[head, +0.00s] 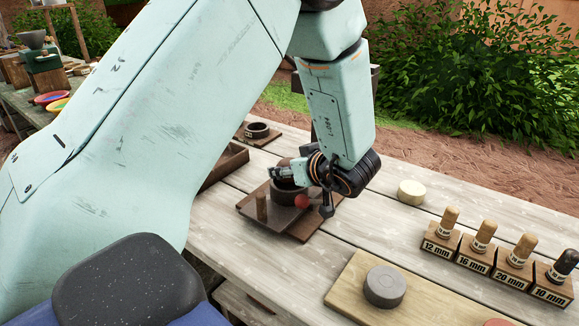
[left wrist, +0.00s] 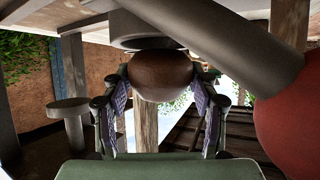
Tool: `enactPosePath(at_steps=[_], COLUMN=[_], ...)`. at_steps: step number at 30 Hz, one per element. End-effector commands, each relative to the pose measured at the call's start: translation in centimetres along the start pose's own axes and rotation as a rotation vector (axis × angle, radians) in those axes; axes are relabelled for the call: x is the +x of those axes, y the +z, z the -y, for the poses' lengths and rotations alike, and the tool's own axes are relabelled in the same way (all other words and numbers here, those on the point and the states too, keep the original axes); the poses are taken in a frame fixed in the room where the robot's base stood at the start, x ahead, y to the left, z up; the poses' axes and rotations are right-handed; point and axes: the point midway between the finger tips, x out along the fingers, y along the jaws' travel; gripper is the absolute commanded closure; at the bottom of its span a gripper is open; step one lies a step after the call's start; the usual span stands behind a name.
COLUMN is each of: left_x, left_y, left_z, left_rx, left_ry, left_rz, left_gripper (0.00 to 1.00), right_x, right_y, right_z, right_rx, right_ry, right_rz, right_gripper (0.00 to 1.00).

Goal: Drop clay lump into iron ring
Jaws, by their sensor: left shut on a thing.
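My left gripper (head: 284,172) is low over a dark board on the table. It is shut on the clay lump, a brown rounded piece that shows clearly between both fingers in the left wrist view (left wrist: 165,76). In the head view the fingers mostly hide the lump. A dark iron ring (head: 288,196) stands on the board (head: 255,213), right at the gripper. In the left wrist view a dark round form, likely this ring (left wrist: 140,27), borders the lump; I cannot tell whether they touch. My right gripper is not in view.
Another dark ring (head: 257,130) sits behind. A pale disc (head: 411,192), labelled blocks with pegs (head: 440,243) and a grey puck (head: 384,287) stand to the right. Bare planks lie between.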

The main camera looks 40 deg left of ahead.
Motion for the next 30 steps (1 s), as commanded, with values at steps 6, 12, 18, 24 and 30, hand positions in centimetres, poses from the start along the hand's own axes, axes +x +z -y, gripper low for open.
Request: enactPosePath(at_steps=[6, 12, 18, 24, 30], left_x=[0.06, 0.16, 0.26, 0.35, 0.45], left_y=[0.09, 0.27, 0.45, 0.62, 0.80], left_z=[-0.02, -0.03, -0.04, -0.04, -0.04], left_rx=[0.000, 0.000, 0.000, 0.000, -0.001], left_ry=[0.000, 0.000, 0.001, 0.001, 0.001], left_rz=[-0.001, -0.001, -0.001, -0.001, -0.001], left_gripper=[0.80, 0.80, 0.80, 0.80, 0.80], right_x=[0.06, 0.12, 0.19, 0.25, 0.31], right_y=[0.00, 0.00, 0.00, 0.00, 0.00], right_z=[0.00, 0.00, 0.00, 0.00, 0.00], right_rx=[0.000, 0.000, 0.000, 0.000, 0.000], right_ry=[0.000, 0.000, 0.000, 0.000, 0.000], right_rz=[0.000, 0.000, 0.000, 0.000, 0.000], right_gripper=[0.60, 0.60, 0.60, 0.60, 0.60])
